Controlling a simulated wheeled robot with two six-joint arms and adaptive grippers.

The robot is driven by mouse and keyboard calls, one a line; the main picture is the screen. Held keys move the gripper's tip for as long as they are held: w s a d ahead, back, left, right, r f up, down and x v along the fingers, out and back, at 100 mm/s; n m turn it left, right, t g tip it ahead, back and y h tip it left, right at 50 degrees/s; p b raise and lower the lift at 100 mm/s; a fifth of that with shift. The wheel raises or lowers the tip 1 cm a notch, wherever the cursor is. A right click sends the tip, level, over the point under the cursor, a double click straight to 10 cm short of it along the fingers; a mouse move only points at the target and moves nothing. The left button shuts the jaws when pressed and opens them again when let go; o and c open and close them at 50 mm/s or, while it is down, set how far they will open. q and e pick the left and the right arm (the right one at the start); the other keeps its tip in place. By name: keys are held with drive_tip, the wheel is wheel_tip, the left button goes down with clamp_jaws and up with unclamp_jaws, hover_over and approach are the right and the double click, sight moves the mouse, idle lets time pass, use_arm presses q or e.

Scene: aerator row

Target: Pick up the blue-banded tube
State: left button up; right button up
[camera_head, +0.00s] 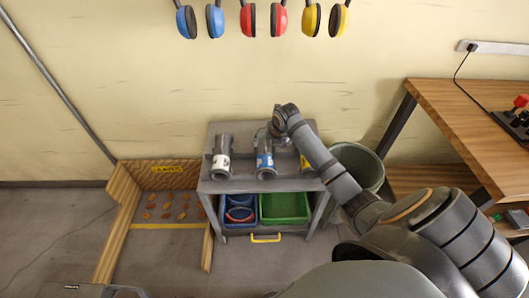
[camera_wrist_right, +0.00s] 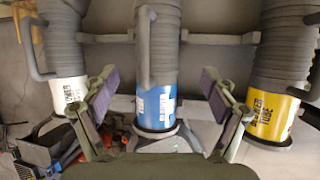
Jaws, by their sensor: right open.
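The blue-banded tube (camera_head: 265,160), grey with a blue label band and a side handle, stands in the middle of the grey cart's top. In the right wrist view it is central (camera_wrist_right: 156,105). My right gripper (camera_head: 277,130) is open; in its wrist view the two fingers (camera_wrist_right: 158,82) show left and right of the blue-banded tube, with gaps on both sides. A white-banded tube (camera_head: 221,160) stands to its left and a yellow-banded tube (camera_wrist_right: 273,110) to its right. My right forearm partly covers the yellow-banded tube in the head view.
The grey cart (camera_head: 214,187) holds blue bins and a green bin (camera_head: 285,208) below. A grey-green barrel (camera_head: 357,160) stands right of it, near a wooden bench (camera_head: 450,105). A wooden-sided pen (camera_head: 123,215) is at left. Ear defenders (camera_head: 263,20) hang on the wall.

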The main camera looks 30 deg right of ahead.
drive_tip(key=x, duration=0.5)
drive_tip(key=shift+w+a+f, duration=0.15)
drive_tip(key=shift+w+f, duration=0.05)
drive_tip(key=shift+w, duration=0.15)
drive_tip(key=shift+r, duration=0.1)
drive_tip(key=shift+c, duration=0.2)
drive_tip(key=c, duration=1.4)
